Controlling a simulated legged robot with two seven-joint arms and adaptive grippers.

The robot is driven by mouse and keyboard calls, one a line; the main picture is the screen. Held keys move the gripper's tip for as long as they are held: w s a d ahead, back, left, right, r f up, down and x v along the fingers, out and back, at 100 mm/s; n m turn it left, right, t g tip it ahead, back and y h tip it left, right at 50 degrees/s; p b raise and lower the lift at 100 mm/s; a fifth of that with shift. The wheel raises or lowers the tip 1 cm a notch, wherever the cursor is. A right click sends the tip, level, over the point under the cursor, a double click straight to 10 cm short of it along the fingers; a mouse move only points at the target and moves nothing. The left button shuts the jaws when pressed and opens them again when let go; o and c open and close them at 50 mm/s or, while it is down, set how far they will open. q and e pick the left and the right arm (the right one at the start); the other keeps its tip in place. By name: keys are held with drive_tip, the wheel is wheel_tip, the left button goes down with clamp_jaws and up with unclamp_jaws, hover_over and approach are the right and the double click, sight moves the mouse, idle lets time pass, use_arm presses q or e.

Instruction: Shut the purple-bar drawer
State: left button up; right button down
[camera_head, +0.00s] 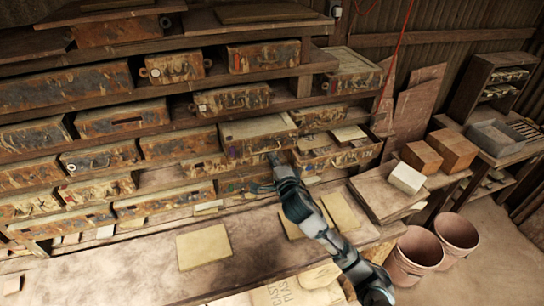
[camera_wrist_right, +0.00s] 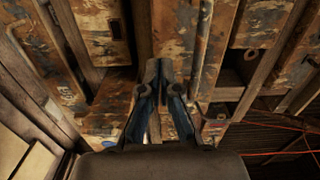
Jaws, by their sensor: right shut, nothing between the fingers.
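A rusty, paint-worn drawer (camera_head: 262,148) stands out from the middle of the shelf rack, its flat top showing. In the right wrist view my right gripper (camera_wrist_right: 160,85) is shut and empty, pointing at rusty drawer fronts (camera_wrist_right: 182,35). My left gripper is not in view.
Several other rusty drawers fill the rack (camera_head: 95,80). An open drawer (camera_head: 340,155) with tiles lies just right of my gripper. Flat tiles (camera_head: 203,246) lie on the bench below. Buckets (camera_head: 415,255) stand at the lower right, near boxes (camera_head: 421,157).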

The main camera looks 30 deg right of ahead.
drive_tip(key=x, duration=0.8)
drive_tip(key=shift+w+d, duration=0.3)
drive_tip(key=shift+d, duration=0.2)
drive_tip(key=shift+w+d+f, duration=0.15)
drive_tip(key=shift+w, duration=0.15)
drive_tip(key=shift+s, duration=0.15)
use_arm(q)
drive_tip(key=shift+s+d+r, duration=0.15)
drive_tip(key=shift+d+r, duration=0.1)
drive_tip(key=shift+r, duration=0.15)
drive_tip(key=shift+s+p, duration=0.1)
drive_tip(key=shift+p, duration=0.2)
